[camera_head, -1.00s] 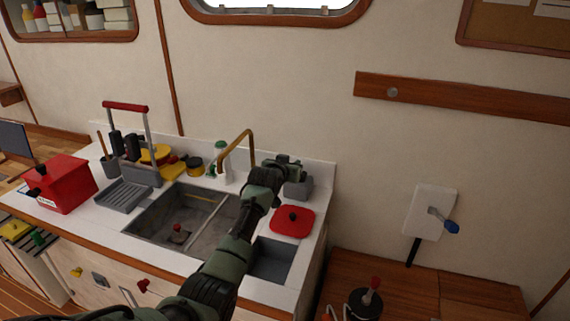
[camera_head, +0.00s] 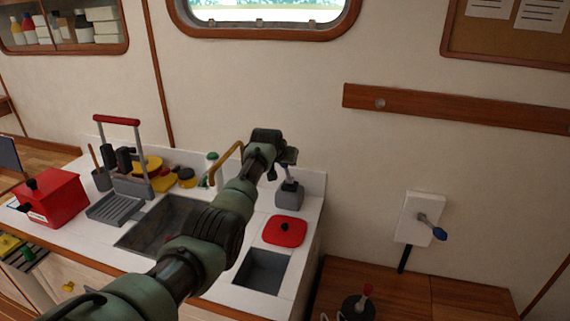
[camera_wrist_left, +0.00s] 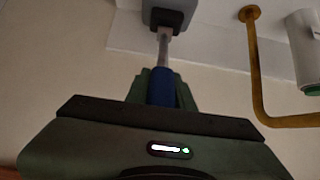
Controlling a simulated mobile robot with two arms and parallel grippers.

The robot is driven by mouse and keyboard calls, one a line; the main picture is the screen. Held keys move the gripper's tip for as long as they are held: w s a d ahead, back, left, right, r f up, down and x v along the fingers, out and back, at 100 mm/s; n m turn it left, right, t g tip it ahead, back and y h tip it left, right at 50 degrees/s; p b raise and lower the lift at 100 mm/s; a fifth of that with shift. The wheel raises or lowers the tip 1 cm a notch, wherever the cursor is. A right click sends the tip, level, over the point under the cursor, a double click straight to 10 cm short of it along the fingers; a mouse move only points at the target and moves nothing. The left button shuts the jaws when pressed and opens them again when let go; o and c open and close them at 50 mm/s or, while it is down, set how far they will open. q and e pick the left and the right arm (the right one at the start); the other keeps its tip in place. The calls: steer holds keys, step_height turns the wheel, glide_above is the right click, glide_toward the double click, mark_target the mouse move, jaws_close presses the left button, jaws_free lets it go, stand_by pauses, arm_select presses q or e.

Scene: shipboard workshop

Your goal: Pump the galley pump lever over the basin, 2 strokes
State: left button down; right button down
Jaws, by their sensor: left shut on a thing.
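The galley pump (camera_head: 289,194) is a small grey block on the white counter right of the steel basin (camera_head: 158,226). Its lever stands up from the block. My left gripper (camera_head: 286,161) is above the pump. The left wrist view shows its fingers (camera_wrist_left: 161,92) shut around the lever's blue grip (camera_wrist_left: 160,84). The lever's thin metal rod (camera_wrist_left: 164,48) runs from the grip into the grey pump body (camera_wrist_left: 167,14). A brass spout (camera_head: 226,160) arches over the basin, and my left arm hides part of the basin. My right gripper is in neither view.
A red lid (camera_head: 285,231) lies on the counter in front of the pump, behind a small grey recess (camera_head: 262,270). A white bottle with green (camera_wrist_left: 304,48) stands near the spout. A red box (camera_head: 50,197) and dish rack (camera_head: 121,207) are farther left.

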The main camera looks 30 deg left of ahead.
arm_select(q)
steer(key=shift+w+r, duration=0.1)
steer(key=shift+r, duration=0.2)
steer(key=c, duration=1.3)
jaws_free()
steer(key=shift+o, duration=0.5)
steer(key=shift+f, duration=0.2)
steer(key=shift+s+r, duration=0.4)
steer(key=shift+s, duration=0.05)
steer(key=b+v, duration=0.1)
steer(key=v, duration=0.5)
steer(key=shift+s+r, duration=0.2)
steer(key=shift+d+f, duration=0.1)
